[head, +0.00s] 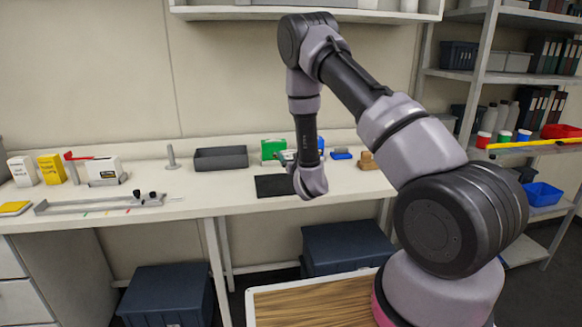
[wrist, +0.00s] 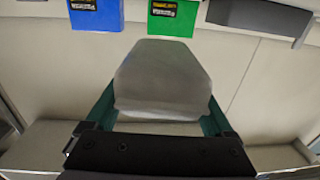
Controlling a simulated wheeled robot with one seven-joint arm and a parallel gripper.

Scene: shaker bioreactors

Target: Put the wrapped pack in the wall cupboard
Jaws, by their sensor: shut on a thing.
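The wrapped pack, a pale grey block with bevelled corners (wrist: 163,78), is between the two teal fingers of my gripper (wrist: 161,100) in the wrist view. The gripper is shut on it. In the head view my gripper (head: 287,157) is low over the back of the bench, beside the green box, partly hidden by my wrist. I cannot make out the pack there. A white wall unit (head: 225,14), likely the wall cupboard, is at the top edge of the head view. Only its lower part shows.
The green box (head: 272,148) and blue box (wrist: 97,14) stand near my gripper. A dark tray (head: 220,159), a black mat (head: 285,186) and a wooden block (head: 368,161) are on the bench (head: 230,195). A loaded rack (head: 478,75) stands right. Wall below the unit is clear.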

